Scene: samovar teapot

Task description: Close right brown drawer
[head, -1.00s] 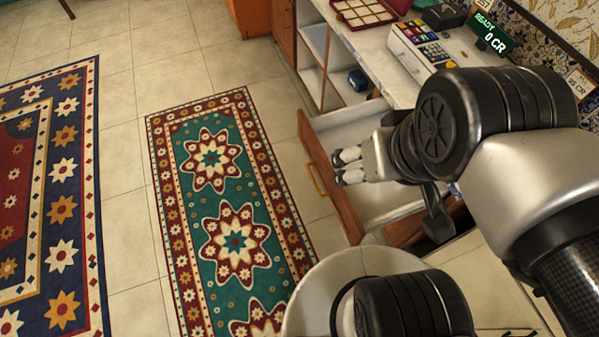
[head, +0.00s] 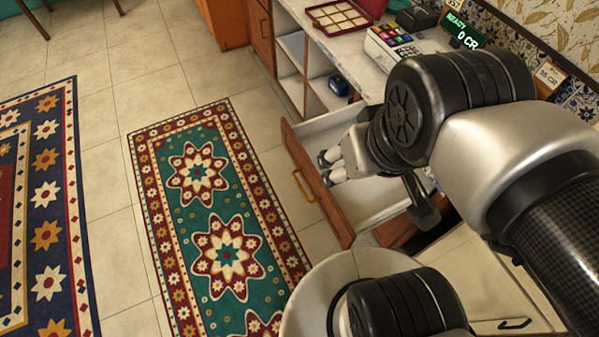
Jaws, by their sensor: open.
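The brown drawer (head: 318,184) stands pulled out from the counter, with its wooden front facing the rug and a brass handle (head: 303,187) on that front. Its pale inside (head: 372,198) shows and looks empty where I can see it. My gripper (head: 326,168) is open, with its white-tipped fingers over the drawer, close behind the top edge of the front. I cannot tell whether the fingers touch the drawer. My arm hides the drawer's back right part.
The counter (head: 345,48) holds a cash register (head: 395,45) and an open red box (head: 340,17). Open shelves (head: 318,75) with a small blue object (head: 339,85) lie beyond the drawer. A patterned rug (head: 212,220) covers the floor left of the drawer, which is clear.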

